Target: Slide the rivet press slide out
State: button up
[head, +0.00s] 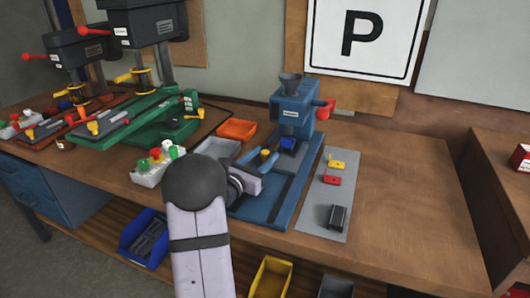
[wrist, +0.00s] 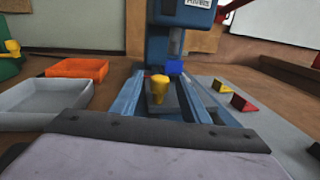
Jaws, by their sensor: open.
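The blue rivet press (head: 291,104) stands on a long blue base on the workbench, with a funnel on top and a red handle at its right. Its slide (wrist: 183,95) is a dark plate with a yellow knob (wrist: 159,84) standing on it, in front of the press column. The knob also shows small in the head view (head: 265,154). My gripper (wrist: 161,93) is open, its blue fingers on either side of the knob and pointing toward the press. Whether a finger touches the knob I cannot tell.
A grey plate (head: 317,216) with yellow and red pieces and a dark block lies right of the press. An orange tray (head: 236,129) and a grey tray (head: 217,148) stand left. A green drill press (head: 135,117) is farther left. The bench's right side is clear.

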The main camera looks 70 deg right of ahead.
jog(key=shift+s+d, duration=0.15)
jog(key=shift+d, duration=0.55)
grip_shut()
jog(key=a+b, duration=0.2)
jog(key=a, duration=1.7)
jog(key=shift+a+b, duration=0.25)
jog(key=shift+b, duration=0.05)
jog(key=shift+f, duration=0.1)
jog(key=shift+c, duration=0.7)
grip_release()
jog(key=shift+a, duration=0.15)
jog(key=shift+o, duration=0.7)
jog(key=shift+a, duration=0.15)
